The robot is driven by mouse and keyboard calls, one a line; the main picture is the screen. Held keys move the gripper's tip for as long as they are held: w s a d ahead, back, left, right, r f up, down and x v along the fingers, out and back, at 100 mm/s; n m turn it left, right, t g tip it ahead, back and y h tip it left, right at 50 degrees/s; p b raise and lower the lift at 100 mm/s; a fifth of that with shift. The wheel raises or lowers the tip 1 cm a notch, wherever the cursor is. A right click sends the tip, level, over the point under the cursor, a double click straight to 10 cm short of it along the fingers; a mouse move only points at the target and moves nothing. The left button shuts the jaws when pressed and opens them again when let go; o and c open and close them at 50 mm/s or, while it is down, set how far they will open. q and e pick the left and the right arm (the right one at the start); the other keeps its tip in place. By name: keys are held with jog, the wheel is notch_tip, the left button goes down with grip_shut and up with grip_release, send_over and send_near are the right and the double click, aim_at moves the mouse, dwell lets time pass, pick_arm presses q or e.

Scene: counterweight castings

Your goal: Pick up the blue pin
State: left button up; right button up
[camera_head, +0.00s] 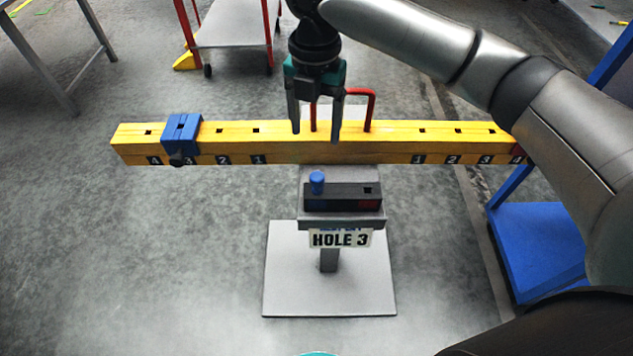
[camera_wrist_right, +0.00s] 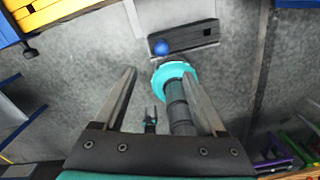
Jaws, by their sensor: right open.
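The blue pin (camera_head: 317,182) stands upright in the left part of a dark block (camera_head: 345,196) on a small grey stand. Its round blue head also shows in the right wrist view (camera_wrist_right: 162,47), at the top. My right gripper (camera_head: 316,136) is open and empty, with its fingers pointing down over the middle of the yellow beam, behind and above the pin. In the right wrist view its fingers (camera_wrist_right: 160,73) are spread, with the pin beyond the tips. The pin's lower part is hidden in the block. My left gripper does not show in the head view.
The long yellow beam (camera_head: 390,145) with numbered holes lies behind the block. A blue clamp (camera_head: 181,133) sits at its left, by number 3, and a red handle (camera_head: 372,108) rises near my right gripper. A "HOLE 3" sign (camera_head: 341,239) hangs on the stand.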

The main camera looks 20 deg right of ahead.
aim_at(317, 175)
notch_tip(317, 175, down, 10)
jog(key=shift+r+b, duration=0.15)
jog(key=shift+b, duration=0.55)
jog(key=shift+d+f+b, duration=0.2)
jog(key=shift+f+b, duration=0.2)
jog(key=shift+f, duration=2.3)
grip_shut()
